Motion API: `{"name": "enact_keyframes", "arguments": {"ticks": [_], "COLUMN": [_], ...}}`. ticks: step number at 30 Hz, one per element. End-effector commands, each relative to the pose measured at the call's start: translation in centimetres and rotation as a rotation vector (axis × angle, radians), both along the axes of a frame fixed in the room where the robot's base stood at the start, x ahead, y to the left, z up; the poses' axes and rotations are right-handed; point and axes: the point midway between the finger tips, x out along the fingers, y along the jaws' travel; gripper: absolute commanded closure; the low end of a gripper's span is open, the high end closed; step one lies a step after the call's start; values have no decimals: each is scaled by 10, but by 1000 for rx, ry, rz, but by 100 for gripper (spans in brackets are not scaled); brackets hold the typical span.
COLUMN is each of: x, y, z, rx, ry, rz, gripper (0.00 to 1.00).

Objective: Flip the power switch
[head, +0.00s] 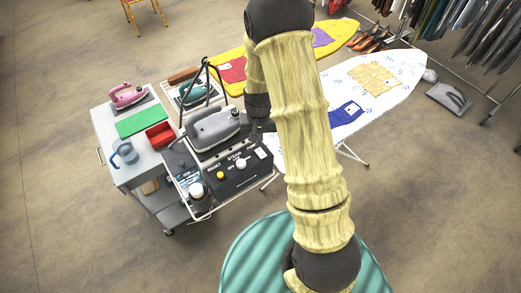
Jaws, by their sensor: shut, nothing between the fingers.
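A dark control panel (232,183) is on the front of the steam iron station on a trolley. It carries a yellow button (220,175), a white round knob (241,164) and a small white switch plate (261,154) at its right end. The labels are small; I cannot surely read which is the power switch, nor its position. A grey iron (214,128) rests behind the panel. My gripper (262,126) is a dark shape just right of the iron, above and behind the panel's right end. My arm hides part of it, and nothing shows in it.
A white cup-like holder (197,192) stands at the panel's left. A grey side table (101,128) holds a pink iron (128,95), green mat (142,121), red tray (160,135) and blue jug (124,152). Ironing boards (394,72) stand behind. Floor at left is clear.

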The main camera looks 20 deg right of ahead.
Motion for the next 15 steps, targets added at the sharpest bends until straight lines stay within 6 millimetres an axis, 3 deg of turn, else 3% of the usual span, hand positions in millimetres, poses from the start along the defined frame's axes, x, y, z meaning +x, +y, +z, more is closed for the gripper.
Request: {"name": "enact_keyframes", "arguments": {"ticks": [15], "x": [0], "y": [0], "z": [29], "rx": [0], "ry": [-1], "rz": [0], "gripper": [100]}}
